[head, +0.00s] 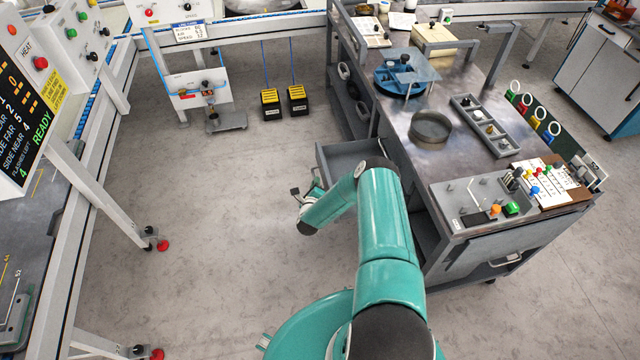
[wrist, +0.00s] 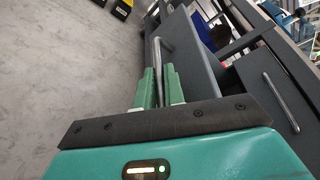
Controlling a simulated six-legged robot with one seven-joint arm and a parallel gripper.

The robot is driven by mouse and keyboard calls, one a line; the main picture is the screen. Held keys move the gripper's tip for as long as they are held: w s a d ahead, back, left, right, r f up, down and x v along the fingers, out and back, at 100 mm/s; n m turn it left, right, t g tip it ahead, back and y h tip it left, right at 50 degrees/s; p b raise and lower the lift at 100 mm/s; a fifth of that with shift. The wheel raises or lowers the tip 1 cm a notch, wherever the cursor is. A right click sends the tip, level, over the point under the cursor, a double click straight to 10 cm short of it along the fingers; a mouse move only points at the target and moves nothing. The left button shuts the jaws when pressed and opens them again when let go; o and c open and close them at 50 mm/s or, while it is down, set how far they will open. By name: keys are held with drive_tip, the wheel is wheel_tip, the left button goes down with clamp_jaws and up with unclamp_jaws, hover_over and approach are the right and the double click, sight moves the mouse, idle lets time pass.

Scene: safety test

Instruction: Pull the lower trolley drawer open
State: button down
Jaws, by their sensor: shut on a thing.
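The grey trolley (head: 445,165) stands right of centre in the head view. A grey drawer (head: 345,150) sticks out from its left side, partly open. In the wrist view its dark front (wrist: 190,62) has a metal bar handle (wrist: 157,55), and something blue shows behind the front. My gripper (wrist: 158,85) is shut on this handle, with the green fingers on either side of the bar. In the head view my arm hides part of the drawer and most of the gripper. Another closed front with a bar handle (wrist: 281,102) is at the right of the wrist view.
The trolley top holds a round dish (head: 430,128), a blue fixture (head: 405,75) and a control panel (head: 490,200). Yellow-black pedals (head: 271,103) lie on the floor behind. White-framed benches stand at left and back. The floor left of the drawer is clear.

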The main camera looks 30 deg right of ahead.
drive_tip(key=c, duration=1.5)
unclamp_jaws()
drive_tip(key=shift+s, duration=0.1)
drive_tip(key=v, duration=1.3)
drive_tip(key=shift+s+a, duration=0.2)
drive_tip(key=shift+s, duration=0.05)
drive_tip(key=shift+w+r, duration=0.1)
drive_tip(key=shift+r, duration=0.1)
